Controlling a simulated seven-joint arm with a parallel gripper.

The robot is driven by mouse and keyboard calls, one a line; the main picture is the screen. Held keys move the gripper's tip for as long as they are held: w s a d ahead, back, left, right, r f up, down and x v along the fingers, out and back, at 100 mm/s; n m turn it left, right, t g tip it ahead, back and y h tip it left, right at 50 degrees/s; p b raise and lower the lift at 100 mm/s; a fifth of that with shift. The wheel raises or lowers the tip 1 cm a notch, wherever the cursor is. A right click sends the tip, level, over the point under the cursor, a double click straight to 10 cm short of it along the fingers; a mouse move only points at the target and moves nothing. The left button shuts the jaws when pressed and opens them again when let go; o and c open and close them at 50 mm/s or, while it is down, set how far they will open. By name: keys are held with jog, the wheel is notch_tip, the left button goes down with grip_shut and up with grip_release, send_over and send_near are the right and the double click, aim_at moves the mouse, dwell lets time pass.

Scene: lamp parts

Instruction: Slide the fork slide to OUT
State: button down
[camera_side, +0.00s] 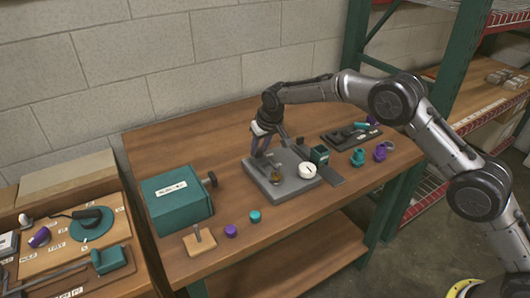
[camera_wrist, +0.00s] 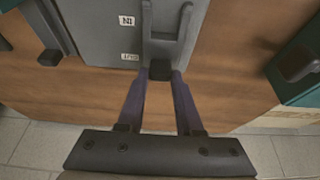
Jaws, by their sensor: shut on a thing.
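The fork slide (camera_wrist: 166,48) is a grey two-pronged piece on a grey fixture plate (camera_wrist: 95,35) in the wrist view. Its dark tab (camera_wrist: 160,70) sits between the fingertips of my gripper (camera_wrist: 159,76), which is shut on it. Two white labels lie left of the slide: the IN label (camera_wrist: 127,20) and, nearer my gripper, the OUT label (camera_wrist: 130,56). The tab is a little past the OUT label on my gripper's side. In the side view my gripper (camera_side: 260,150) reaches down at the plate's (camera_side: 290,190) back left; the fork is hard to make out there.
A white round part (camera_side: 307,170) and a brass-coloured part (camera_side: 276,178) are on the plate. A teal box (camera_side: 177,200) stands to its left. Purple (camera_side: 231,231) and teal (camera_side: 255,216) caps lie in front. A dark tray (camera_side: 350,136) lies behind right.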

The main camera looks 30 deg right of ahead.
jog(key=shift+w, duration=0.8)
jog(key=shift+r, duration=0.1)
jog(key=c, duration=0.6)
grip_release()
jog(key=shift+o, duration=0.2)
jog(key=v, duration=1.3)
jog(key=shift+s+r, duration=0.25)
